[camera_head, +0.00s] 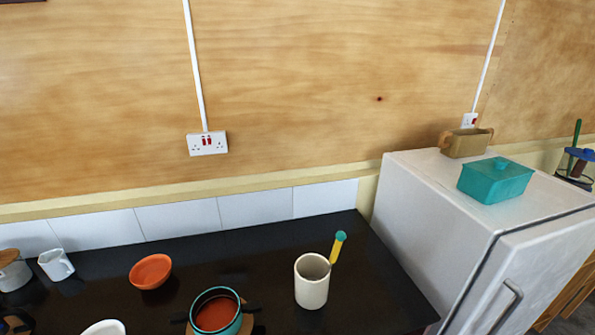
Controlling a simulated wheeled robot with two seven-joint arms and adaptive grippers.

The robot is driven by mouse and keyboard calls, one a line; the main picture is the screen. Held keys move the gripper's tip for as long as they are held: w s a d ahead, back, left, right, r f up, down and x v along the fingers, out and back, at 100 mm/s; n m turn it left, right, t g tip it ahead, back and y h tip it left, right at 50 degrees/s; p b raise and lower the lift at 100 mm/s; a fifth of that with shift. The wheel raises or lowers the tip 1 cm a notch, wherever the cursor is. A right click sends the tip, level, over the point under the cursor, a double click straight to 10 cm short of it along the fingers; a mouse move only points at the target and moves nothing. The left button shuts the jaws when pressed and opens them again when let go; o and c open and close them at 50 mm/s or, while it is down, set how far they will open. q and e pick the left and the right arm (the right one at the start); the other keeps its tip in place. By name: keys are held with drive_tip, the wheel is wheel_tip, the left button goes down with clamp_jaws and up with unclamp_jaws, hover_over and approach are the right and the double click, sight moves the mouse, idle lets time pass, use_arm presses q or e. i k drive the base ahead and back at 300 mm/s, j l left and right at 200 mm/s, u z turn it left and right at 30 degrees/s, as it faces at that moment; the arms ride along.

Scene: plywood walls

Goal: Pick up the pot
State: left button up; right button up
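A round teal pot (236,319) with an orange-brown inside stands at the bottom edge of the head view, on the black counter. Dark handle-like parts stick out on its left and right sides. A brown round piece shows partly beneath it, and the pot's lower part is cut off by the frame. I cannot make out either of my grippers in this view, and nothing is seen holding the pot.
A cream cup (311,288) with a yellow-and-teal utensil (337,247) stands right of the pot. An orange bowl (150,271) and white jug (56,265) are to the left. A white fridge (425,215) at right bears a teal lidded box (495,181). The black counter (375,275) is clear before the fridge.

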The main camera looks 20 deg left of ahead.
sight(218, 310)
drive_tip(key=u, duration=1.45)
